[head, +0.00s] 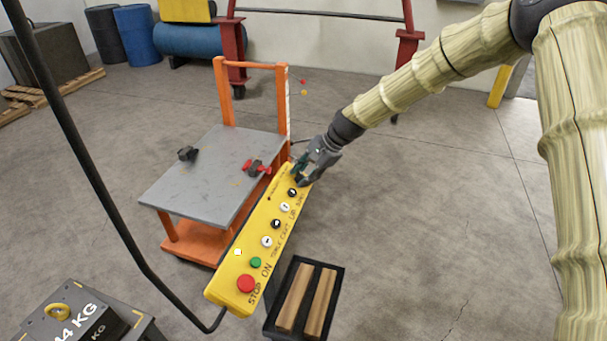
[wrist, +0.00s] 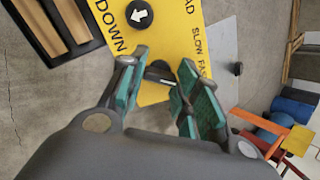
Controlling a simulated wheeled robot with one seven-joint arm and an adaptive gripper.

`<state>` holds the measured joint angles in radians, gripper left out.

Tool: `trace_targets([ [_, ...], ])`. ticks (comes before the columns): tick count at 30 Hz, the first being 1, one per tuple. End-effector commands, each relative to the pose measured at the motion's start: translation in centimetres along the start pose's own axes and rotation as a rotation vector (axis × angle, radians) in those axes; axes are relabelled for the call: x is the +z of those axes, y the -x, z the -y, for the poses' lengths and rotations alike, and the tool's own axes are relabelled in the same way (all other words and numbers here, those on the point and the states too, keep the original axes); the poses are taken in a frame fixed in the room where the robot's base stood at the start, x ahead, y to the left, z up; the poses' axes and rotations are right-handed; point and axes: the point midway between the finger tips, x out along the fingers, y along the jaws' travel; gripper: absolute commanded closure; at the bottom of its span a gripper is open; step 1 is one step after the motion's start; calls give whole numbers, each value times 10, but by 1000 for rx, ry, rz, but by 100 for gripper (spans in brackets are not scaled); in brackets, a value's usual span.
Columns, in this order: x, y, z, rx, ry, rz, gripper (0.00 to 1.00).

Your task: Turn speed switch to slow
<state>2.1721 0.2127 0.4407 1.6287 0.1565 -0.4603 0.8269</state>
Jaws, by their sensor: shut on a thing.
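The yellow control box (head: 262,213) hangs at a slant from a black cable, with a row of round buttons along its face. My gripper (head: 303,168) is at its upper far end, beyond the last black button (head: 292,192). In the wrist view, the box (wrist: 150,93) carries printed "SLOW FA…" lettering beside the fingers. My gripper (wrist: 160,82) has its teal-padded fingers on either side of a small dark switch (wrist: 158,74) and is shut on it. Most of the switch is hidden by the fingers, so its exact setting cannot be told.
An orange cart (head: 228,98) with a grey top (head: 200,180) stands just behind the box. A black bin (head: 272,322) with wooden blocks is below it. A weight block (head: 75,315) is at lower left. The floor to the right is clear.

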Motion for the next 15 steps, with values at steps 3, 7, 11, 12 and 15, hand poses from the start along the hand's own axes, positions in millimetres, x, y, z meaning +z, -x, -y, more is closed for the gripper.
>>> trace_targets([
  [3, 0, 0, 0, 1, 16, 0, 92],
  [7, -1, -1, 0, 4, 59, 0, 92],
  [11, -1, -2, -1, 10, 136, 0, 92],
  [12, -1, -2, -1, 12, 166, 0, 92],
  [15, -1, -2, -1, 18, 249, 0, 92],
])
